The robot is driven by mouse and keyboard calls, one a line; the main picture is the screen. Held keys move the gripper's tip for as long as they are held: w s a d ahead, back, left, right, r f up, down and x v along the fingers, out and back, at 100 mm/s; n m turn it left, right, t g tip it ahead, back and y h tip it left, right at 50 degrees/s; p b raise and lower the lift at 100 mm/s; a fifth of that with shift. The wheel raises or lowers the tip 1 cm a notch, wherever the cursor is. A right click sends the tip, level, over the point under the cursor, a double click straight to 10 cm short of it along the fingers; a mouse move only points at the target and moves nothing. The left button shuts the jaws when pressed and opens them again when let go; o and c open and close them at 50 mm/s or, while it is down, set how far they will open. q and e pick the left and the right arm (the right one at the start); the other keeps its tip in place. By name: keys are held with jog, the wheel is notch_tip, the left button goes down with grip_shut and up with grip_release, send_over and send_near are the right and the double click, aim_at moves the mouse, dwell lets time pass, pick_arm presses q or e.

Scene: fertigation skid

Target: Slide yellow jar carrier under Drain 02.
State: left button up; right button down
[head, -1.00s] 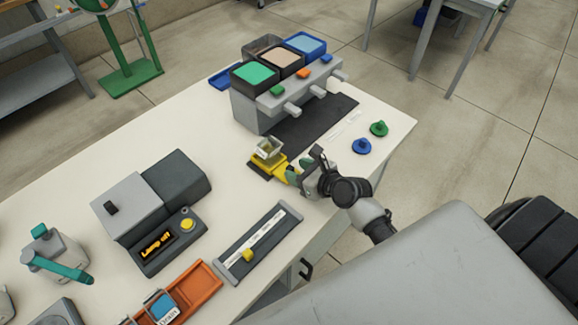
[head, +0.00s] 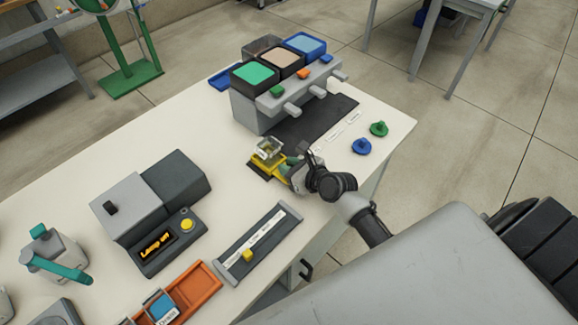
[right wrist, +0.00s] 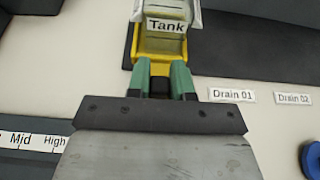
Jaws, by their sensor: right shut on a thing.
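The yellow jar carrier (head: 279,170) sits at the near-left end of the dark mat, holding a clear jar (head: 270,147). In the right wrist view the carrier (right wrist: 160,48) is straight ahead, with the jar's label (right wrist: 166,26) reading "Tank". My right gripper (right wrist: 162,75) is shut on the carrier's near end, its green fingers either side; the gripped part is mostly hidden. The Drain 02 label (right wrist: 293,99) lies right of the Drain 01 label (right wrist: 232,95), both right of the carrier. My left gripper is out of view.
The grey stand (head: 246,112) has three spouts over the dark mat (head: 295,132). A blue knob (head: 361,146) and green knob (head: 379,128) lie on the table's right. A slider panel (head: 258,243) and a lamp box (head: 160,240) stand to the left.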

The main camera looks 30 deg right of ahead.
jog(key=w+d+b, duration=0.1)
jog(key=w+d, duration=0.1)
jog(key=d, duration=0.3)
jog(key=w+d+b, duration=0.1)
jog(key=w+d, duration=0.1)
jog(key=d, duration=0.4)
jog(key=w+d+b, duration=0.1)
jog(key=d, duration=0.4)
jog(key=shift+w+d, duration=0.35)
jog(key=shift+w, duration=0.05)
jog(key=c, duration=1)
grip_release()
jog(key=v, duration=1)
jog(key=shift+s+d+r, duration=0.1)
jog(key=shift+s+r, duration=0.1)
jog(key=shift+s, duration=0.15)
